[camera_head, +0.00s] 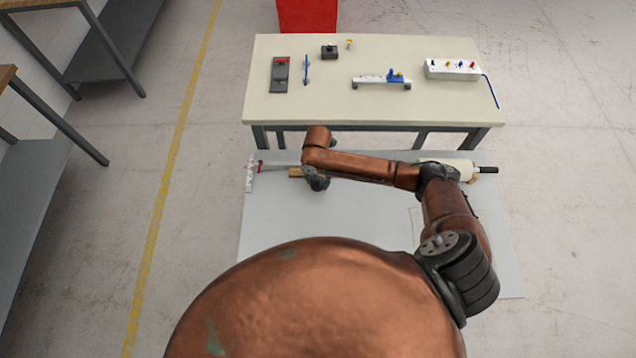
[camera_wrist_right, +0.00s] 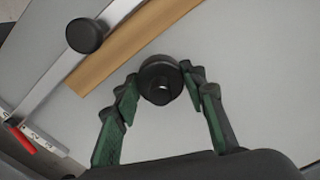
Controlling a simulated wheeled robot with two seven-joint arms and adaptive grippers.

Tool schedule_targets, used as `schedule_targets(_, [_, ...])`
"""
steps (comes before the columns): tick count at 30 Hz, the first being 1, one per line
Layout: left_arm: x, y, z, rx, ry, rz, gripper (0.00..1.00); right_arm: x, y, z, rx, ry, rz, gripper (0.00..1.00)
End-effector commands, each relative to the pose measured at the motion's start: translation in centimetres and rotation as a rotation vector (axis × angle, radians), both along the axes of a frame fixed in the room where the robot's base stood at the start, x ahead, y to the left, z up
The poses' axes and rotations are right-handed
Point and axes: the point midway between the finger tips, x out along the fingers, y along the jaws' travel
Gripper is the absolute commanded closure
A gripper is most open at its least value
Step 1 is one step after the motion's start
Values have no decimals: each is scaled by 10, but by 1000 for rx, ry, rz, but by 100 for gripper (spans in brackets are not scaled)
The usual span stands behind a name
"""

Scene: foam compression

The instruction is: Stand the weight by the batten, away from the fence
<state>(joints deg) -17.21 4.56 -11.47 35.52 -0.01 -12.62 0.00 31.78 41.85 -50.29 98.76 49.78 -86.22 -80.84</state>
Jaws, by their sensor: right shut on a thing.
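The weight (camera_wrist_right: 158,84) is a dark round piece with a hole or knob in its middle, between the fingertips of my right gripper (camera_wrist_right: 164,88). In the head view my right gripper (camera_head: 318,184) is low over the grey board, and the weight cannot be made out there. The wooden batten (camera_wrist_right: 120,52) lies just beyond the weight in the wrist view; its end (camera_head: 295,172) shows left of the gripper in the head view. The metal fence (camera_wrist_right: 68,68), with a black knob, runs along the batten's far side. Whether the weight touches the board or batten is unclear. My left gripper is out of view.
The grey board (camera_head: 270,220) is clear at front left. A red lever (camera_wrist_right: 22,140) and white scale (camera_wrist_right: 45,142) sit at the fence's left end. A pale roll with a black handle (camera_head: 487,170) lies right. A table (camera_head: 310,105) with small tools stands behind.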

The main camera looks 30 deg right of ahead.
Motion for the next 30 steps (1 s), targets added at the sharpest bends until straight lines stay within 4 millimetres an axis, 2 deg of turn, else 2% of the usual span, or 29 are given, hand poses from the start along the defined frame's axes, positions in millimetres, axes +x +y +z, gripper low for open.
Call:
schedule_targets(3, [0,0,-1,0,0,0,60,0,0,-14,0,-1,0,100])
schedule_targets(14, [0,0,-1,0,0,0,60,0,0,-17,-1,-2,1,100])
schedule_targets(15, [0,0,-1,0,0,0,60,-1,0,-19,-1,-1,0,60])
schedule_targets(22, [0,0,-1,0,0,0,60,-1,0,-19,-1,1,0,44])
schedule_targets(30, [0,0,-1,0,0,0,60,-1,0,-18,-1,1,0,44])
